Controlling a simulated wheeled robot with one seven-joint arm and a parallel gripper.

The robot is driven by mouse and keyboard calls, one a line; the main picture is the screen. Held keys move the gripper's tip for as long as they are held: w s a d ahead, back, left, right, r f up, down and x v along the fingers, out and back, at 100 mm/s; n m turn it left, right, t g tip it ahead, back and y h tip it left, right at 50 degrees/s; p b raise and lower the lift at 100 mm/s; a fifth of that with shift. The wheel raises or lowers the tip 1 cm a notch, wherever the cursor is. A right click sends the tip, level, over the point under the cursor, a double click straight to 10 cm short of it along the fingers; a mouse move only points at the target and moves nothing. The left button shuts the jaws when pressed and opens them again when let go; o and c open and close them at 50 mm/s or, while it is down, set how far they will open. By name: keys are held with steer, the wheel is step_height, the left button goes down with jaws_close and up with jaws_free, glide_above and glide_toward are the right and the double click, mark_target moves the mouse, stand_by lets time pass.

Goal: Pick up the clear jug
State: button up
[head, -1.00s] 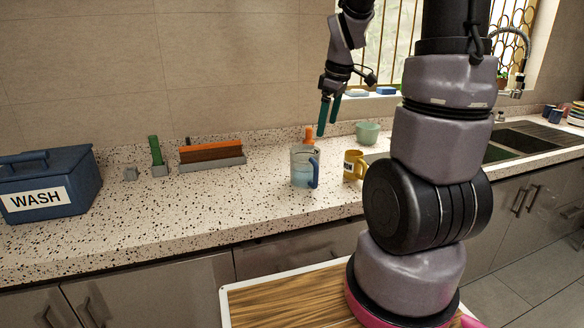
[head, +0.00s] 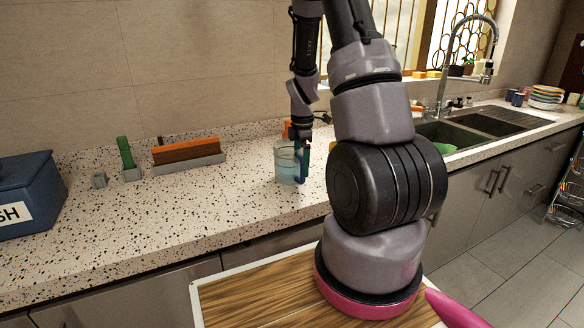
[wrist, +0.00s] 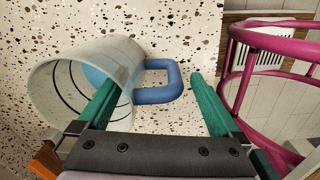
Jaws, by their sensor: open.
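The clear jug (head: 284,165) stands on the speckled counter in the head view, bluish in its lower part. In the wrist view the clear jug (wrist: 52,88) fills the left side, with its blue handle (wrist: 160,95) pointing right. My gripper (wrist: 153,82) is open, its green fingers on either side of the handle. The left finger overlaps the jug's wall; I cannot tell whether it is inside the jug or in front of it. The right finger is apart from the handle. In the head view my gripper (head: 303,164) is at the jug's right side, partly hiding the handle.
Left on the counter are a blue WASH box (head: 28,195), a green-handled tool (head: 126,160) and an orange-brown block in a grey holder (head: 187,152). An orange thing (head: 287,130) shows behind the jug. The sink (head: 455,135) is right of my arm.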

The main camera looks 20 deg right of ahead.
mark_target(301, 174)
steer(key=f, duration=0.5)
steer(key=shift+w, duration=0.25)
steer(key=shift+r, duration=0.1)
jaws_close()
